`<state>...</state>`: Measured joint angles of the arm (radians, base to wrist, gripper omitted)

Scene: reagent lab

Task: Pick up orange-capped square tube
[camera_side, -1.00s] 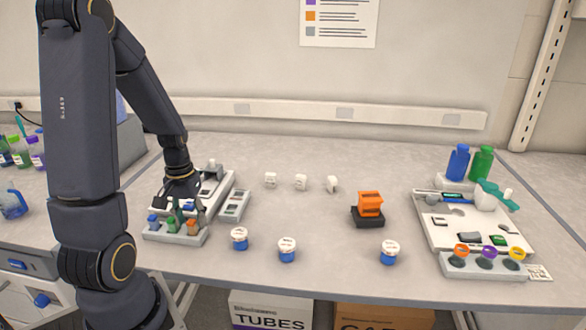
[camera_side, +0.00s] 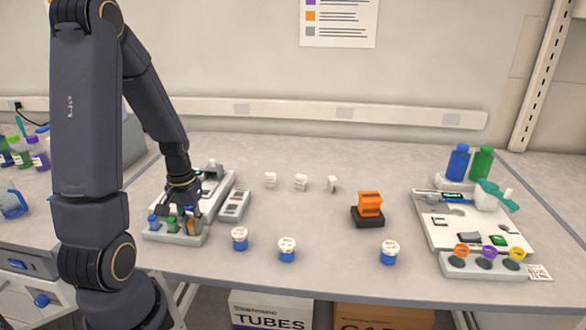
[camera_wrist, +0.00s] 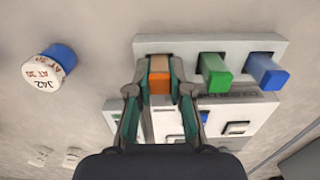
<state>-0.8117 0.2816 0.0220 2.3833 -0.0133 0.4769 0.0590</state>
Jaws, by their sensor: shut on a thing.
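The orange-capped square tube (camera_wrist: 159,82) stands in the rack (camera_wrist: 150,45) between my fingertips in the wrist view. My gripper (camera_wrist: 159,80) is shut on it, one finger on each side. In the side view my gripper (camera_side: 189,213) is low over the right end of the rack (camera_side: 160,236), and its fingers largely hide the orange cap. A green-capped tube (camera_wrist: 214,75) and a blue-capped tube (camera_wrist: 266,72) stand in the same rack beside it.
Blue-based, white-lidded jars (camera_side: 240,238) stand right of the rack. A grey block (camera_side: 235,205) lies close to my gripper. An orange device (camera_side: 369,206) stands mid-table. A white tray (camera_side: 428,228) is at the right. The bench between them has free room.

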